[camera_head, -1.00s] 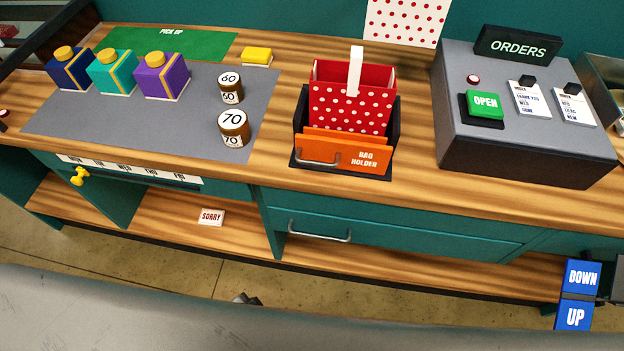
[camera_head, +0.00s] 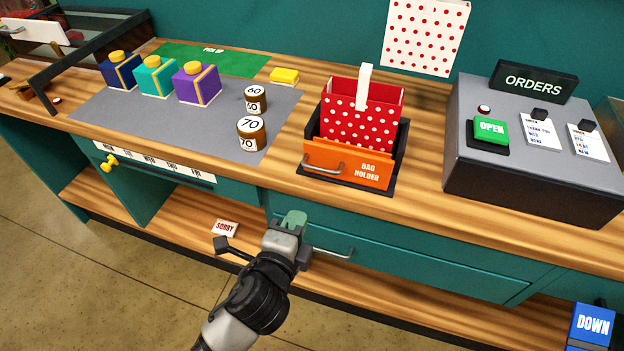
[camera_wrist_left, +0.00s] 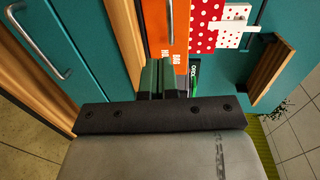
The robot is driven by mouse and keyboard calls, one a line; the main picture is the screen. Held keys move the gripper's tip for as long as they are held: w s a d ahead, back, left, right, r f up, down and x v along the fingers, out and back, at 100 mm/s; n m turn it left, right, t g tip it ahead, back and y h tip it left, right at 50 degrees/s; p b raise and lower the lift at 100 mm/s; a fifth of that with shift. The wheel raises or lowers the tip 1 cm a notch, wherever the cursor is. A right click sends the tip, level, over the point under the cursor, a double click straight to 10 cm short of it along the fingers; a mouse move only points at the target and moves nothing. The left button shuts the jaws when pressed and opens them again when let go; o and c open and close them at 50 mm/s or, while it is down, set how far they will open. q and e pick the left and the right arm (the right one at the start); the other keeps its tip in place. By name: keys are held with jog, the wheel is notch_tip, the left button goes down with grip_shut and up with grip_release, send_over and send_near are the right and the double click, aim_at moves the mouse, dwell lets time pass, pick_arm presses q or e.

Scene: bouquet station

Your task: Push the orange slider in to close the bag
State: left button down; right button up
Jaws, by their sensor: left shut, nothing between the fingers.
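The orange slider (camera_head: 345,166) labelled "BAG HOLDER" stands at the front of the black bag holder (camera_head: 400,150), with a metal handle on its left part. The red polka-dot bag (camera_head: 360,118) stands upright behind it, its top open and a white strip (camera_head: 364,86) rising from it. My left gripper (camera_head: 293,221) is shut and empty, in front of the counter and below the slider, apart from it. In the left wrist view the gripper fingers (camera_wrist_left: 160,78) point toward the slider (camera_wrist_left: 166,30) and the bag (camera_wrist_left: 204,25). My right gripper is not in view.
A drawer handle (camera_head: 330,252) is close to my left gripper. Weights marked 70 (camera_head: 251,134) and 60 (camera_head: 255,98) stand left of the holder. The grey orders console (camera_head: 540,170) stands to the right. The counter edge before the slider is clear.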

aim_at(318, 169)
pick_arm(q)
jog(key=r+p+x, duration=0.1)
jog(key=p+x, duration=0.1)
jog(key=x, duration=0.9)
jog(key=shift+r, duration=0.15)
jog(key=shift+w+d, duration=0.1)
jog(key=x, duration=0.5)
jog(key=shift+r+b, duration=0.35)
jog(key=shift+r, duration=0.2)
